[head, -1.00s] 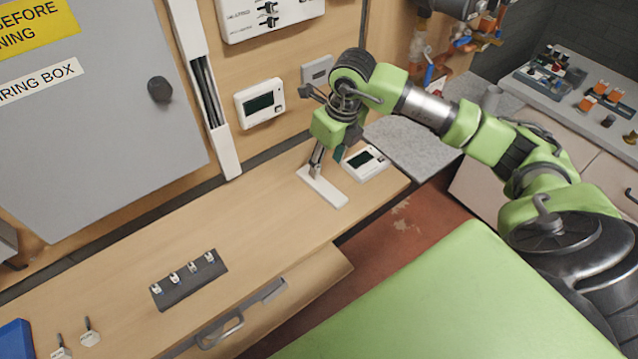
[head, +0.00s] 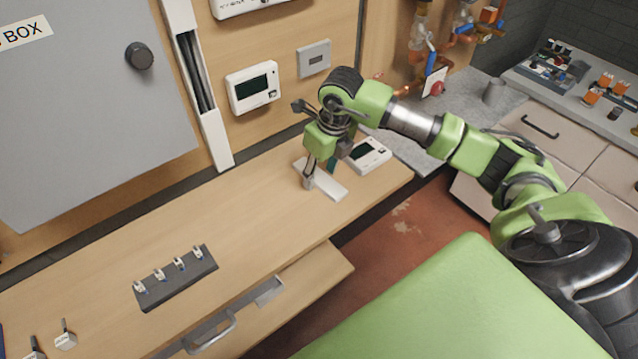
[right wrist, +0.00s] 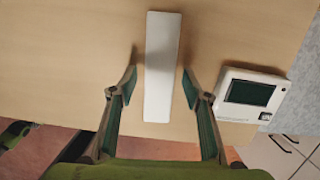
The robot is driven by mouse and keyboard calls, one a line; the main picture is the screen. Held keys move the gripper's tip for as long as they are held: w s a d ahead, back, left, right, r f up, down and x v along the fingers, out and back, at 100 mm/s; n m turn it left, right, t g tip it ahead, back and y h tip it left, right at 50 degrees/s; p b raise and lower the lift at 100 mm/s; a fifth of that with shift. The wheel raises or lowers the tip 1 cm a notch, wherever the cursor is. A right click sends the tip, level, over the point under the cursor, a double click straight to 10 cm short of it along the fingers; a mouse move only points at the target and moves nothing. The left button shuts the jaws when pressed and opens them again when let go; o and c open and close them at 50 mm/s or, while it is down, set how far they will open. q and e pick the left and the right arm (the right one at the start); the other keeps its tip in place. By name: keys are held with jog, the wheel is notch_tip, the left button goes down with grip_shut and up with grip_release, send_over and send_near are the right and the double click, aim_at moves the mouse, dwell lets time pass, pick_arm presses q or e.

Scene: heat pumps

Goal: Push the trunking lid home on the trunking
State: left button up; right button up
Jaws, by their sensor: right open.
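The trunking (head: 214,137) is a white vertical channel on the wooden wall. Its upper stretch is open and shows dark cables inside. The trunking lid (head: 329,184) is a flat white strip lying on the bench, away from the trunking. My right gripper (head: 320,173) points down over the lid, open. In the right wrist view the lid (right wrist: 163,60) lies lengthwise between the two spread fingers (right wrist: 160,77), with a gap on each side. Part of the lid is hidden by the gripper in the head view. My left gripper is not in view.
A white thermostat (head: 368,153) lies on the bench close right of the lid. Another controller (head: 253,87) is on the wall behind. A dark strip with several small connectors (head: 176,278) lies at the bench's front left. An open drawer (head: 287,300) juts out below.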

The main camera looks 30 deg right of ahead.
jog(key=c, duration=1)
